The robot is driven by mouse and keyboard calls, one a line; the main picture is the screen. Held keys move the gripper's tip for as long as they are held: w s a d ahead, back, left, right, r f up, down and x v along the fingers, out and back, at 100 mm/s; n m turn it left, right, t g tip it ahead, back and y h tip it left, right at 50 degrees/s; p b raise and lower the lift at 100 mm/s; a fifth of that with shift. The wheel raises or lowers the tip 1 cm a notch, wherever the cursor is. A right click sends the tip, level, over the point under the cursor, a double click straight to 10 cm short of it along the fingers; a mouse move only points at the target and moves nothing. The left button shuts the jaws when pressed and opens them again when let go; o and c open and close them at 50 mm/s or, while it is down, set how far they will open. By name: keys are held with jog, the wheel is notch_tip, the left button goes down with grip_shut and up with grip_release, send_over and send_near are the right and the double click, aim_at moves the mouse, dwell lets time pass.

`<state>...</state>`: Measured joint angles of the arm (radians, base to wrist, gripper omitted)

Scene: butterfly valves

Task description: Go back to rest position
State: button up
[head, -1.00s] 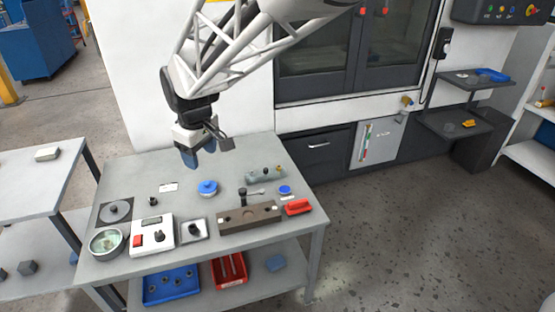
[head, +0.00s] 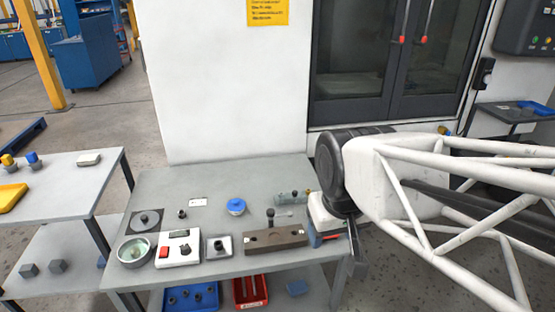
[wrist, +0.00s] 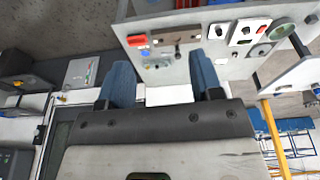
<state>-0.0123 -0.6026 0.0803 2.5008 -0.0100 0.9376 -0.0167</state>
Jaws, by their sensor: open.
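My gripper (head: 314,236) is in front of the right end of the grey workbench (head: 190,277), partly hidden by my own wrist in the head view. In the wrist view its two blue fingers (wrist: 162,75) stand wide apart with nothing between them. The bench shows upside down beyond them. On the bench, a blue round-topped part (head: 236,206) stands near the middle back. A brown block (head: 275,239) lies to the left of my gripper. My arm reaches in from the right side of the head view.
A white box with a red button (head: 178,249) and a round bowl (head: 135,252) stand at the bench's left. Blue (head: 190,297) and red (head: 250,292) bins sit on the lower shelf. A white machine with dark doors (head: 375,60) stands behind. Another table (head: 60,185) is at left.

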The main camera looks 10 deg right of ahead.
jog(key=shift+s+d+f+m, duration=0.15)
jog(key=shift+s, duration=0.35)
jog(key=shift+s+d+f+m, duration=0.1)
jog(key=shift+s+d+m, duration=0.05)
jog(key=shift+s, duration=0.3)
